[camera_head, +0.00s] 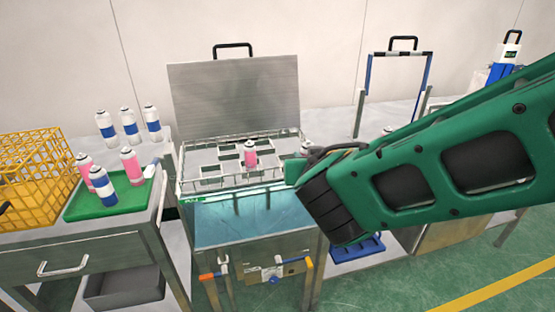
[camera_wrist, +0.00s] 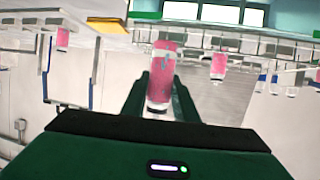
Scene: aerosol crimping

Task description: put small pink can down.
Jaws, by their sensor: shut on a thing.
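My gripper (camera_wrist: 160,100) is shut on a small pink can (camera_wrist: 162,75), which sits between its two green fingers in the wrist view. The wrist picture looks upside down. In the head view my gripper (camera_head: 294,168) is at the right side of the wire basket (camera_head: 190,185) over the water bath. Only the pale top of a can (camera_head: 306,147) shows there behind my wrist; the rest is hidden. Another pink can (camera_head: 250,155) stands upright in the basket, left of my gripper; a pink can also shows in the wrist view (camera_wrist: 218,65). I cannot tell whether the held can touches the basket.
The bath's raised metal lid (camera_head: 235,95) stands behind the basket. On the left table, a green tray (camera_head: 120,210) bears pink cans and a blue-and-white can; several more blue-and-white cans (camera_head: 130,125) stand behind. A yellow crate (camera_head: 40,175) is at far left. Empty basket slots surround the standing can.

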